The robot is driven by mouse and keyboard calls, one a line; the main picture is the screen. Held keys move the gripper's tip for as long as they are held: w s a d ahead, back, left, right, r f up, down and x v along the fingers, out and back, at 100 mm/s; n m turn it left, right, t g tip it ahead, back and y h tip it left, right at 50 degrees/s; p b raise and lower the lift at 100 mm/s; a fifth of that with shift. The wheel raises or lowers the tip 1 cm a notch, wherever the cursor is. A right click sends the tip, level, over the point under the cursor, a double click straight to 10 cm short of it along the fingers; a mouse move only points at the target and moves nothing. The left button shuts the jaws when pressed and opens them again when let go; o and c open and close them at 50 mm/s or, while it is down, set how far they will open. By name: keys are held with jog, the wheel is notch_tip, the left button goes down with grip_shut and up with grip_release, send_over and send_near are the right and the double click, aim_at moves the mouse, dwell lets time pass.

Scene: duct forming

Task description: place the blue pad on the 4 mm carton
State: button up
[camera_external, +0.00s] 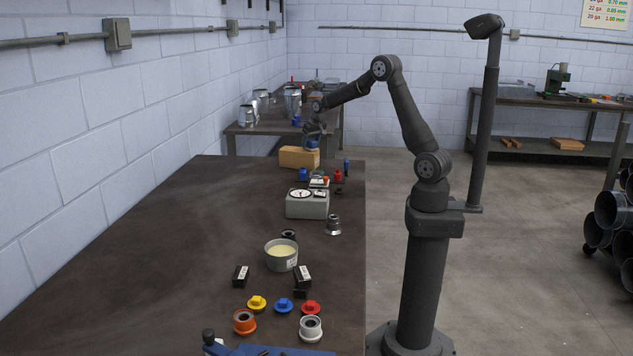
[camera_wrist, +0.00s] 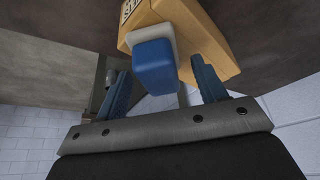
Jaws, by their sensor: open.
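The carton (camera_external: 298,157) is a tan box at the far end of the dark bench; it also shows in the wrist view (camera_wrist: 218,45), with part of a printed label. The blue pad (camera_wrist: 154,63) is a small rounded blue block against a pale, cream-coloured piece (camera_wrist: 148,36) at the carton. It appears to rest there, but exact contact is hard to tell. My gripper (camera_wrist: 163,88) is open, its two blue fingers on either side of the pad with gaps visible. In the external view my gripper (camera_external: 314,135) is just above the carton. The carton's thickness marking is not readable.
Near the carton stand a blue piece (camera_external: 303,174) and a red piece (camera_external: 338,175). A grey box with a dial (camera_external: 307,205), a tub (camera_external: 281,256) and several coloured knobs stand nearer the camera. The bench's left side (camera_external: 150,250) is clear.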

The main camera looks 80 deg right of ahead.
aim_at(309, 140)
jog(key=v, duration=1.2)
jog(key=x, duration=1.2)
jog(key=shift+f, duration=0.35)
notch_tip(309, 140, up, 3)
jog(key=shift+r, duration=0.75)
